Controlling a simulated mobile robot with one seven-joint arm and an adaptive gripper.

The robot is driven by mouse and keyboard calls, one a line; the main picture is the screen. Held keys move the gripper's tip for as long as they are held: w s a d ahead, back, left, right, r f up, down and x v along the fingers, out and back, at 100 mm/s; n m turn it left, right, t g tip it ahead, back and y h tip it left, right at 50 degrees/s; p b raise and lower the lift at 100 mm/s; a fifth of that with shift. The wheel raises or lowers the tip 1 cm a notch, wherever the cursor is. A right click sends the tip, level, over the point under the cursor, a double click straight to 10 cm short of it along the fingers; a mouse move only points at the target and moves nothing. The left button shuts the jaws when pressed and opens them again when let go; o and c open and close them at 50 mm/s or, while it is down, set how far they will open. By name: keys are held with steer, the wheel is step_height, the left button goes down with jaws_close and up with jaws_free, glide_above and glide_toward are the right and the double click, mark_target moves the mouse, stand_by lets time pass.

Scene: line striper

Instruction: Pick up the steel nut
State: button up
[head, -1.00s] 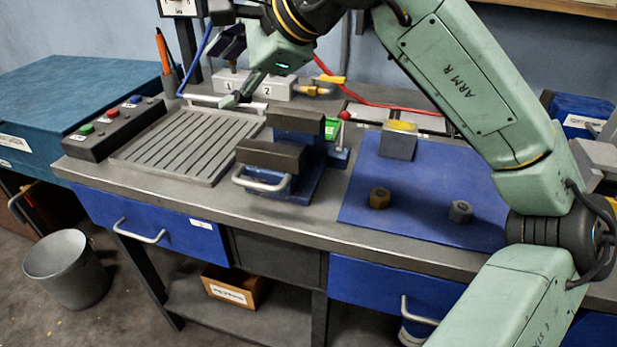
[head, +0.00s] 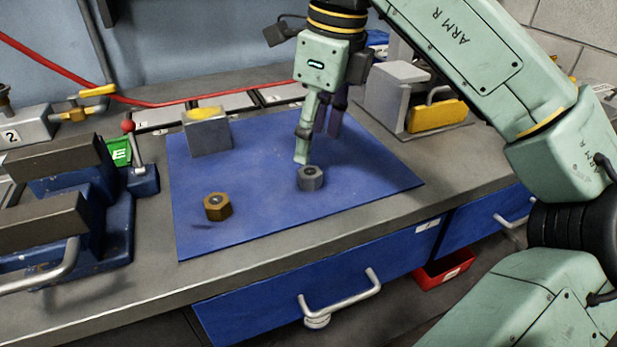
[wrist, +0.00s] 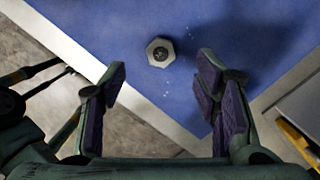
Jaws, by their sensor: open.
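The steel nut (head: 311,178) is a grey hexagonal piece lying flat on the blue mat (head: 270,215). It also shows in the wrist view (wrist: 160,52), ahead of the fingertips and between their lines. My gripper (head: 318,145) points down above and just behind the nut in the head view. In the wrist view its two padded fingers (wrist: 163,75) are spread wide with nothing between them. A brass-coloured nut (head: 217,206) lies on the mat to the left of the steel nut.
A grey block with a yellow top (head: 207,131) stands at the mat's back left. A blue vise (head: 85,205) is at the left. A grey fixture with a yellow part (head: 415,100) stands behind right. The mat around the steel nut is clear.

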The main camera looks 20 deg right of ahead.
mark_target(310, 172)
steer(key=shift+w+a+f+p, duration=0.15)
steer(key=shift+f+p, duration=0.05)
steer(key=shift+f, duration=1.35)
steer(key=shift+w+a+f+p, duration=0.1)
steer(key=shift+f+p, duration=0.05)
steer(key=shift+f, duration=1.4)
steer(key=shift+c, duration=0.3)
steer(key=c, duration=1.2)
